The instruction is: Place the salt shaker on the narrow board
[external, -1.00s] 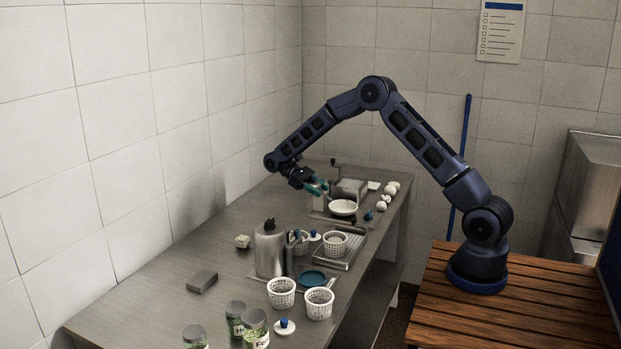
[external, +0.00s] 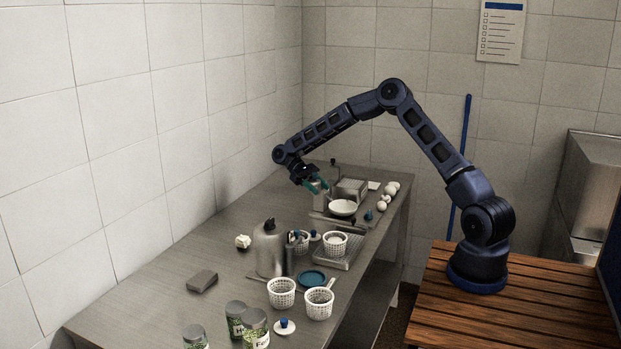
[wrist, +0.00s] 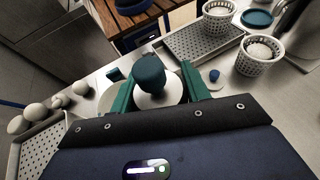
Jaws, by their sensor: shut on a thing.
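My gripper (external: 319,186) is over the far part of the counter, left of a white bowl (external: 343,208). In the wrist view its green fingers (wrist: 156,88) are closed around a dark blue-capped thing (wrist: 150,72), which looks like the salt shaker. Its body is mostly hidden by the fingers and cap, and I cannot tell whether its base touches anything. A thin flat strip (external: 330,220) beside the bowl may be the narrow board; it is partly hidden and I cannot be sure.
Nearer are a perforated tray (wrist: 205,45), white baskets (external: 282,293), a metal canister (external: 270,250) and jars (external: 255,327). The counter's left side is fairly clear.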

